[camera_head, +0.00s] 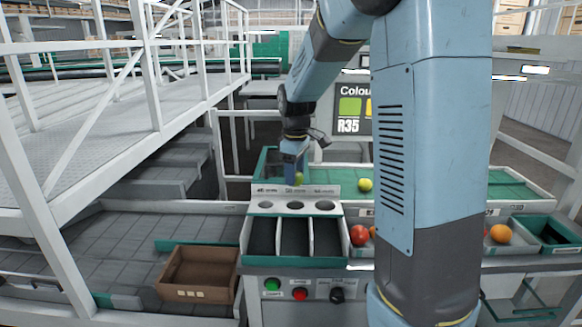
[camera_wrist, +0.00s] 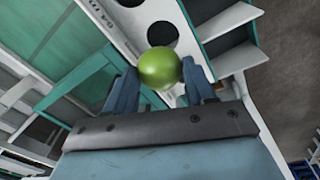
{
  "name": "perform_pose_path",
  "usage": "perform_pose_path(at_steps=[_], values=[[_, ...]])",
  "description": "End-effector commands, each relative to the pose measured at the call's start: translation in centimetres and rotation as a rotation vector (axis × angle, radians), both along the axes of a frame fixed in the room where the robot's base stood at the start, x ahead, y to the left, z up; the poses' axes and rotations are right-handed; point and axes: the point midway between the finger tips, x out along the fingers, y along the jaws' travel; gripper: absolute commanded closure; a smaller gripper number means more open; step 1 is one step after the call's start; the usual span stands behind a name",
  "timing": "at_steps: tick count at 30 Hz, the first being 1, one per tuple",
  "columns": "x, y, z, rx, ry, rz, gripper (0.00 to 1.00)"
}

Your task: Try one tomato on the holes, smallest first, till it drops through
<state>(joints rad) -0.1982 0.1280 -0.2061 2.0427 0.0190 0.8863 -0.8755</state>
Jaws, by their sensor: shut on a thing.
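My gripper (camera_wrist: 162,88) is shut on a green tomato (camera_wrist: 159,67), with one blue finger on each side of it. In the head view the held tomato (camera_head: 299,179) shows beside the fingertips, at the back edge of the sizing plate. The white sizing plate (camera_head: 279,209) has three dark round holes in a row, the smallest (camera_head: 265,205) at the left and the largest (camera_head: 325,205) at the right. The tomato is behind and above the plate, near the middle hole (camera_head: 295,205). Three dark lanes (camera_head: 294,238) lie below the holes and look empty.
A yellow-green tomato (camera_head: 365,185) lies on the green belt behind. Red tomatoes (camera_head: 359,235) and an orange one (camera_head: 501,233) sit in trays to the right. A brown crate (camera_head: 198,272) stands at the left. Buttons (camera_head: 300,293) are on the front panel.

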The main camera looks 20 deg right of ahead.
Motion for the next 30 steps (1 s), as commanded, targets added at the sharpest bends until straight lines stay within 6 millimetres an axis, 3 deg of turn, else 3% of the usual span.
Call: perform_pose_path(at_steps=[30], values=[[0.0,0.4,-6.2,-0.001,0.000,0.007,0.60]])
